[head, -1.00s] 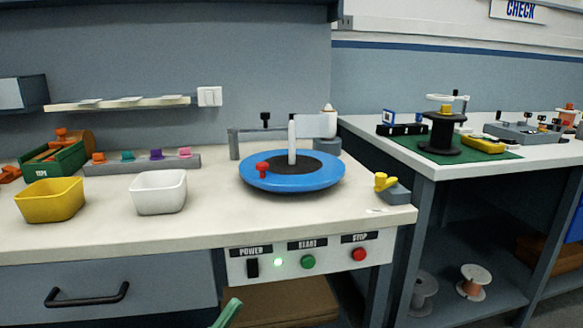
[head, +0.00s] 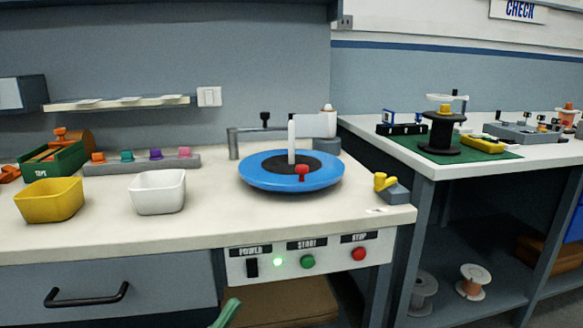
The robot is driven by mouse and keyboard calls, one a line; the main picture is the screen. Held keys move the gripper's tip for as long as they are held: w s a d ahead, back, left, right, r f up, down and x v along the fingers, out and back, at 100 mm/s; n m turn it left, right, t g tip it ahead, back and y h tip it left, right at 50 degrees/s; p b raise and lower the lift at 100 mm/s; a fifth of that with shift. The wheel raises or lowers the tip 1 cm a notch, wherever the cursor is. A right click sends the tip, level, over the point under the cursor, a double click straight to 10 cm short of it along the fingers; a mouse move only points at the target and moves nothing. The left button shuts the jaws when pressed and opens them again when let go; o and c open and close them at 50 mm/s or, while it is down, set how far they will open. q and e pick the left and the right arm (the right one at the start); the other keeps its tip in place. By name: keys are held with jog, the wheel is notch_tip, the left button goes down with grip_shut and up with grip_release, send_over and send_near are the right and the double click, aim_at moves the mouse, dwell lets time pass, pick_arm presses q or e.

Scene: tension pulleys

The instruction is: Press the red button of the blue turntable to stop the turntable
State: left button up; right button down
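The blue turntable (head: 268,180) sits on the near workbench, with a dark centre and a white upright post (head: 292,142). A red knob (head: 302,170) stands on the front of its disc. On the panel at the bench's front edge, the red button (head: 359,254) is under the STOP label, to the right of the green button (head: 308,262). A green light (head: 278,262) is lit next to the black power switch (head: 252,268). Nothing touches the red button. Neither of my grippers can be made out in the head view.
A yellow bin (head: 50,204) and a white bin (head: 158,194) stand left of the turntable. A yellow-handled clamp (head: 386,184) is at the right corner. A green piece (head: 226,313), unclear what, shows at the bottom edge. Space before the red button looks clear.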

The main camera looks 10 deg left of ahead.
pick_arm(q)
grip_shut()
dwell(0.4)
dwell(1.4)
